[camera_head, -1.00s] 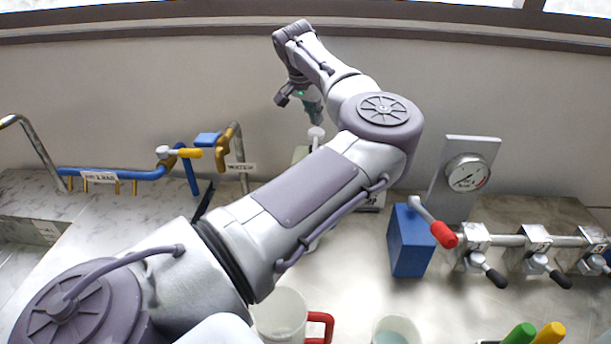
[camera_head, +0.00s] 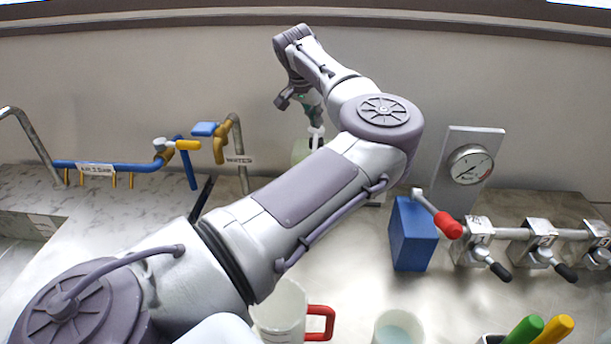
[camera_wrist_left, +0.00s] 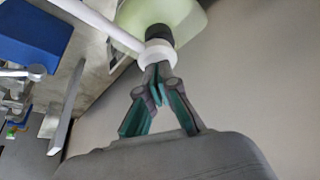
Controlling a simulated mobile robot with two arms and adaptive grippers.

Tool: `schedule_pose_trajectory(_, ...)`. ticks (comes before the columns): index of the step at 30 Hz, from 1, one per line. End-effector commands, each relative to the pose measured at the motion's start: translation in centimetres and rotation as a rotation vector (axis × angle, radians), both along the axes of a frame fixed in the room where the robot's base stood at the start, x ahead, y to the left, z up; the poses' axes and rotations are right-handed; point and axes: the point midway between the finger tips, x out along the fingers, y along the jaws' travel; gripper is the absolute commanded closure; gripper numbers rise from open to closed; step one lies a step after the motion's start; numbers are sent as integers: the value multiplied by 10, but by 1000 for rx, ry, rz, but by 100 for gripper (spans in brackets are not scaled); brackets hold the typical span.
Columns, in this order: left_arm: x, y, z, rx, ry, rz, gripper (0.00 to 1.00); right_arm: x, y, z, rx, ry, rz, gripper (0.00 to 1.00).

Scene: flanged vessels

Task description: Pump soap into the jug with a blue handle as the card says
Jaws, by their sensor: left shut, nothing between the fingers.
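A pale green soap bottle (camera_head: 301,150) stands by the back wall, mostly hidden behind my left arm. Its white pump head (camera_head: 316,132) shows under my left gripper (camera_head: 314,121). In the left wrist view my left gripper (camera_wrist_left: 157,72) is shut and empty, its fingertips at the white pump head (camera_wrist_left: 158,50). They seem to touch it; how far the pump is pressed I cannot tell. A black collar and the green bottle (camera_wrist_left: 180,18) show beyond. A jug with a red handle (camera_head: 280,310) stands at the front. I see no blue-handled jug or readable card. My right gripper is out of view.
A blue block (camera_head: 412,235) with a red-tipped lever stands right of my arm. A gauge (camera_head: 470,164) and a valve pipe (camera_head: 510,238) are at the right. A cup of pale liquid (camera_head: 398,328) is in front. Blue air piping (camera_head: 110,167) is at the left.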

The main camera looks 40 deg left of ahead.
Motion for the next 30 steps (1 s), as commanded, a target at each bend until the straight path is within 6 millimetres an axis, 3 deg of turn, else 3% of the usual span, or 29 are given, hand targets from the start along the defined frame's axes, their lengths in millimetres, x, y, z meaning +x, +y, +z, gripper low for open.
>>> schedule_pose_trajectory(5,-1,0,-10,-2,4,0,100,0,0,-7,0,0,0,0)
schedule_pose_trajectory(14,-1,-1,-6,-3,4,-1,100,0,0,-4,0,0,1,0)
schedule_pose_trajectory(30,0,0,25,-2,3,-1,100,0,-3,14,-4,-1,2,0)
